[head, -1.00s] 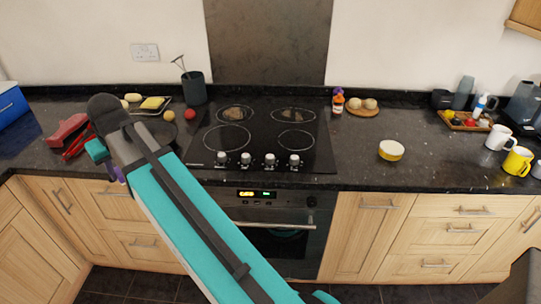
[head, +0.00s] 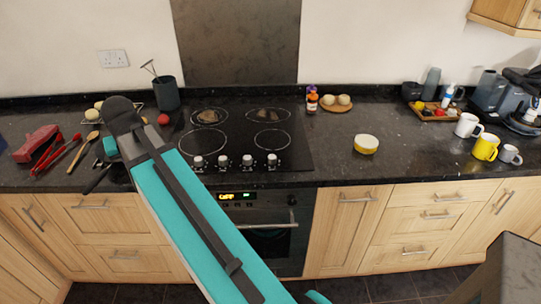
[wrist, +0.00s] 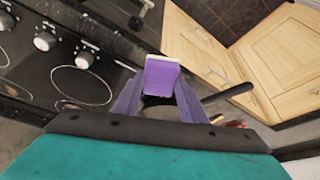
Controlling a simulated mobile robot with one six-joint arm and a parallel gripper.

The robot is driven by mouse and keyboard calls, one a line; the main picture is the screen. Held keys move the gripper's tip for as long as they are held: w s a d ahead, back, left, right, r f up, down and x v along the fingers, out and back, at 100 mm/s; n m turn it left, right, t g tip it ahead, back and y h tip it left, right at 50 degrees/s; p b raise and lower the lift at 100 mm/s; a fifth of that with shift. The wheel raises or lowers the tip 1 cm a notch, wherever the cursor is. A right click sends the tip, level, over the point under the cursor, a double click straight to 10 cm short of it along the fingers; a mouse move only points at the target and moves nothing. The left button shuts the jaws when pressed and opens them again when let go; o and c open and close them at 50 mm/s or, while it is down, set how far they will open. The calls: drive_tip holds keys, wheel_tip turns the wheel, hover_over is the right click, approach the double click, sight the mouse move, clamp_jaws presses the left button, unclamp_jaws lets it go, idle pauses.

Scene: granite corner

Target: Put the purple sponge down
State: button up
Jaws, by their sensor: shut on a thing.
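The purple sponge (wrist: 162,76) shows in the wrist view as a purple block with a pale edge at its far end. My gripper (wrist: 158,92) is shut on it, with a purple finger on each side. In the head view my teal arm reaches to the left part of the counter, left of the hob. There the arm hides the sponge and the gripper's fingertips. In the wrist view a dark pan with a black handle (wrist: 228,93) shows behind and below the sponge.
The black hob (head: 245,135) lies right of my arm. Red tongs (head: 62,155), a red object (head: 36,143) and a wooden spoon (head: 92,138) lie to the left. A white and yellow tub (head: 366,144) stands on the right counter, with clear counter around it.

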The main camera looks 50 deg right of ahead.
drive_tip(key=s+d+f+m+g+h, duration=0.1)
drive_tip(key=s+d+m+g, duration=0.1)
drive_tip(key=s+d+m, duration=0.75)
drive_tip(key=s+d+f+m+g+h, duration=0.15)
drive_tip(key=s+d, duration=0.45)
drive_tip(key=d, duration=0.8)
drive_tip(key=s+d+f+m+g, duration=0.1)
drive_tip(key=s+d+m, duration=0.5)
drive_tip(key=s, duration=0.7)
drive_tip(key=s+d+f+m+g+y, duration=0.1)
drive_tip(key=s+d+m+g, duration=0.2)
drive_tip(key=s, duration=0.9)
drive_tip(key=d+m, duration=0.3)
drive_tip(key=d, duration=0.2)
drive_tip(key=shift+s, duration=0.4)
drive_tip(key=shift+y, duration=0.25)
drive_tip(key=d+p, duration=0.1)
drive_tip(key=d, duration=0.4)
drive_tip(key=d+f+p, duration=0.1)
drive_tip(key=d+p, duration=0.1)
drive_tip(key=d, duration=0.2)
drive_tip(key=d+p, duration=0.1)
drive_tip(key=d, duration=0.4)
drive_tip(key=shift+w+d+f+p, duration=0.15)
drive_tip(key=shift+w+d+p, duration=0.15)
drive_tip(key=shift+d+p, duration=0.05)
